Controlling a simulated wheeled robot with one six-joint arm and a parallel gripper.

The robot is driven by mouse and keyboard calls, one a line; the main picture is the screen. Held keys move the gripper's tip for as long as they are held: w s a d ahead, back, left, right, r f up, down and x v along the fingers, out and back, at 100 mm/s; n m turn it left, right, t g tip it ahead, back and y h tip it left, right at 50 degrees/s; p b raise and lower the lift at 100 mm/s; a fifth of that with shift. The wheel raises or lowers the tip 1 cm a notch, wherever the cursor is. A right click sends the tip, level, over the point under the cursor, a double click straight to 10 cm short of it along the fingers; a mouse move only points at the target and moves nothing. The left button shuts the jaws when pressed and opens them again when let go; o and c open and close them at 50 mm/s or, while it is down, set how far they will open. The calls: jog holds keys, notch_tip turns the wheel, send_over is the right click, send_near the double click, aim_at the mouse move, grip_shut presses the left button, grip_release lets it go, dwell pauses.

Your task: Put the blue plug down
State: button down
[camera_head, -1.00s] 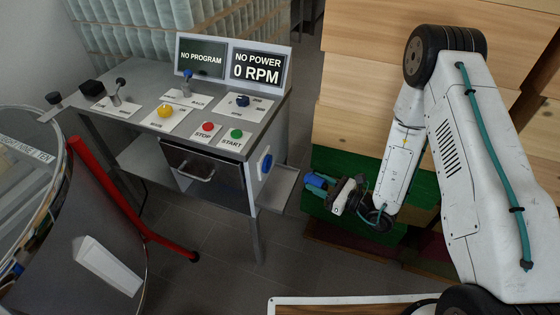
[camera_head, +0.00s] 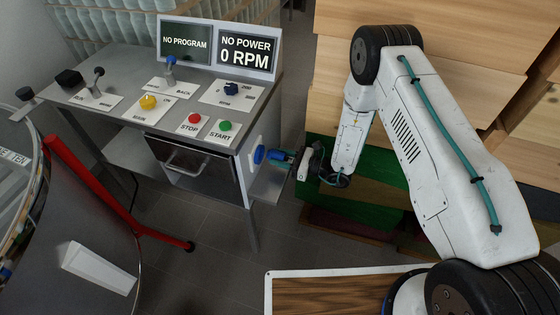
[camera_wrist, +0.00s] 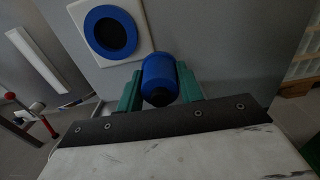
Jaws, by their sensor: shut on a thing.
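The blue plug (camera_wrist: 160,78) is held between the green fingers of my gripper (camera_wrist: 160,90) in the wrist view. In the head view the plug (camera_head: 279,155) points left from my gripper (camera_head: 292,158), close to the right side of the control desk. A blue round socket on a white plate (camera_wrist: 110,32) is on the grey desk side, up and left of the plug in the wrist view. The socket also shows in the head view (camera_head: 259,154). The plug appears apart from the socket; the exact gap is hard to tell.
The control desk (camera_head: 205,135) carries buttons, levers and a screen reading NO POWER (camera_head: 245,53). A lower shelf (camera_head: 268,186) juts out below the socket. Wooden boards and green blocks (camera_head: 372,180) stand behind my arm. A wood-topped surface (camera_head: 330,292) is in front.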

jog(key=shift+w+a, duration=0.15)
jog(key=shift+w, duration=0.45)
jog(key=shift+f, duration=1.8)
jog(key=shift+f, duration=0.6)
jog(key=c, duration=0.9)
grip_release()
jog(key=shift+r, duration=0.5)
jog(key=v, duration=1.2)
jog(key=shift+r, duration=0.15)
